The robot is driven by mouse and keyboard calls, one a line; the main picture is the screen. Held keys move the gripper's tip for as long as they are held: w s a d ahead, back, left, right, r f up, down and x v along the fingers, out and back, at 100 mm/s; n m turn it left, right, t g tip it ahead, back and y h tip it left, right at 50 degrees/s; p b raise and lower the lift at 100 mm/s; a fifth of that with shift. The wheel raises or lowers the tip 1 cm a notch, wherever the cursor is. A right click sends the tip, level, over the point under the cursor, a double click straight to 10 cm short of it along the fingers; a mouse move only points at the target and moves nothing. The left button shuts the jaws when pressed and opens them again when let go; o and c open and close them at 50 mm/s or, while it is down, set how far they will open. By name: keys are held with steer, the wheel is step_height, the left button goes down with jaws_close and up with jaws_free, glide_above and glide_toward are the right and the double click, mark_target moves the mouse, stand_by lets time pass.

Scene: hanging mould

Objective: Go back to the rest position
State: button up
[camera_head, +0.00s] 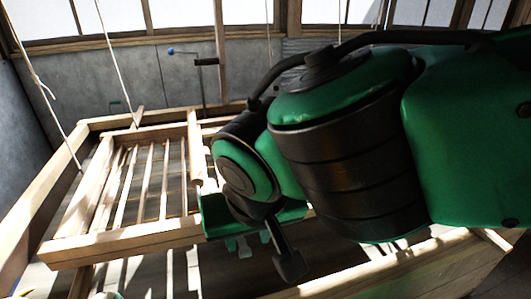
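My green and black arm fills the right half of the head view and reaches down and left over a wooden slatted frame (124,241). My gripper (248,243) is at the lower end of the arm, beside the right end of the frame's front rail. Its small green parts show below a green bracket, and a black bar hangs to their right. Whether the fingers are open, or touch the wood, I cannot tell. The frame hangs by ropes (118,65), with parallel slats across its left part. My arm hides much of its right side.
A larger wooden frame (27,233) surrounds the slatted one. A wooden beam (385,268) runs along the lower right. Grey walls (105,75) with windows above close off the back. A thin rod with a blue knob (171,51) stands out near the back wall.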

steer(key=w+d+f+m+g+h, duration=0.15)
steer(key=w+d, duration=0.25)
steer(key=d, duration=0.8)
steer(key=w+d+m+h, duration=0.1)
steer(key=w+d+m, duration=0.3)
steer(key=d, duration=0.8)
steer(key=s+d+f+m+g, duration=0.1)
steer(key=s+d, duration=0.3)
steer(key=d, duration=0.3)
steer(key=s+d+f+m+g, duration=0.1)
steer(key=s+d+f+m, duration=0.1)
steer(key=s+d, duration=0.2)
steer(key=s+d+f+m+g+y, duration=0.1)
steer(key=s+d, duration=0.4)
steer(key=d, duration=0.5)
steer(key=shift+d+f+m, duration=0.3)
steer(key=shift+d+m, duration=0.05)
steer(key=shift+m, duration=0.1)
